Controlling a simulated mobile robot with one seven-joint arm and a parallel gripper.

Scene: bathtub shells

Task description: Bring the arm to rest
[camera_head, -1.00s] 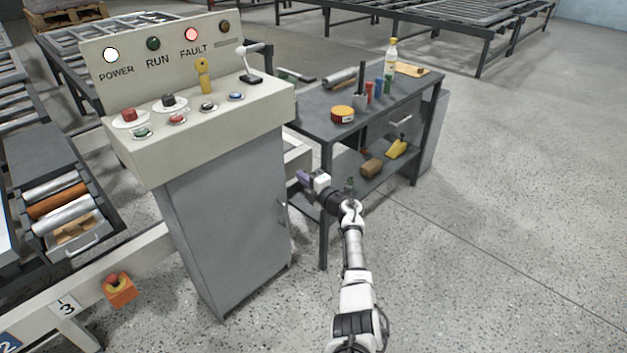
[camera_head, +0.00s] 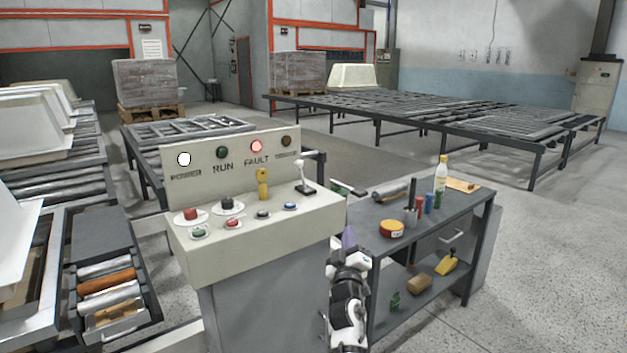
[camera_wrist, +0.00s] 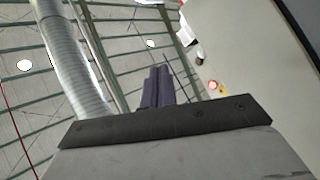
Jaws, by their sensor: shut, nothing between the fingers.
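My gripper (camera_head: 348,236) is raised between the beige control console (camera_head: 262,243) and the grey workbench (camera_head: 408,213), with its purple fingers pointing up. In the wrist view its two purple fingers (camera_wrist: 158,87) are side by side, shut, with nothing held. The wrist camera looks up at the ceiling, with the pale side of the console along the right. My folded arm is upright below the gripper in the head view, and its lower part is out of frame.
The console carries buttons, a yellow key switch (camera_head: 262,184) and a lever (camera_head: 304,178). The bench holds a tape roll (camera_head: 391,229), a bottle (camera_head: 440,174) and tools. Roller conveyors (camera_head: 430,115) stand behind, and white tub shells (camera_head: 40,125) at left. Open floor lies at right.

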